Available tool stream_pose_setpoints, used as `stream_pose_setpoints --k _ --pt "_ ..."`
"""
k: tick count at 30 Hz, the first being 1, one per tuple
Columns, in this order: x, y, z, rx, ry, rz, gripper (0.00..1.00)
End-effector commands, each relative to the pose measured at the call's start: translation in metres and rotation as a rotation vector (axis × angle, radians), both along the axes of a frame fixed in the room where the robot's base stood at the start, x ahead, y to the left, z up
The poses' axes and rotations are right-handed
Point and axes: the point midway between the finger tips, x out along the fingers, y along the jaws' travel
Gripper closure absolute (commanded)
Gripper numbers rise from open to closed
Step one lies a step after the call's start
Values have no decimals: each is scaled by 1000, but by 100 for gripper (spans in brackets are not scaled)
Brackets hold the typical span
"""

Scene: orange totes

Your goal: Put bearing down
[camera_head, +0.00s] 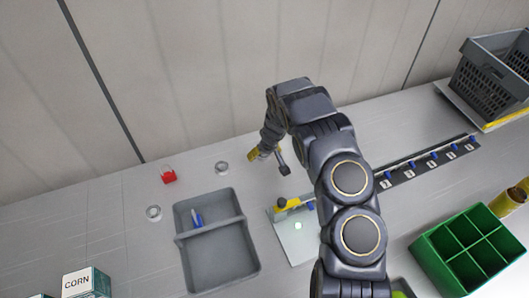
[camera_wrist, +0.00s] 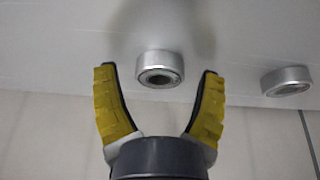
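Two silver ring-shaped bearings rest on the grey table. In the head view, one bearing (camera_head: 222,168) lies left of my gripper (camera_head: 268,161), and the other bearing (camera_head: 153,212) lies farther left. In the wrist view, my gripper (camera_wrist: 156,69) is open, with its yellow-padded fingers spread apart. One bearing (camera_wrist: 160,69) appears in the gap between the fingertips, with visible space on both sides. The second bearing (camera_wrist: 287,81) is to the right, outside the fingers. Nothing is held.
A grey two-part tray (camera_head: 222,262) holds a blue item. A red object (camera_head: 169,175) lies near the bearings. A pale plate (camera_head: 297,240) carries yellow and blue parts. A green divided box (camera_head: 425,262), a numbered rack (camera_head: 425,163) and a grey crate (camera_head: 485,80) are right. A wall stands behind.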

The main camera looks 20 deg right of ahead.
Motion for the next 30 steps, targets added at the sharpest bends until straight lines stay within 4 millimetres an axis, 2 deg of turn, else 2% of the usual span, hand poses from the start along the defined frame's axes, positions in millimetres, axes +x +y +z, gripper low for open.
stream_pose_setpoints --k 7,11,14,24,30 --pt "0 0 2 -1 -1 0 29" --pt "-2 -1 11 -2 -1 0 29" --pt "-7 -1 23 -3 0 -1 29" --pt "-31 0 82 -1 -4 1 29" --pt "-42 0 105 -1 -1 1 29"
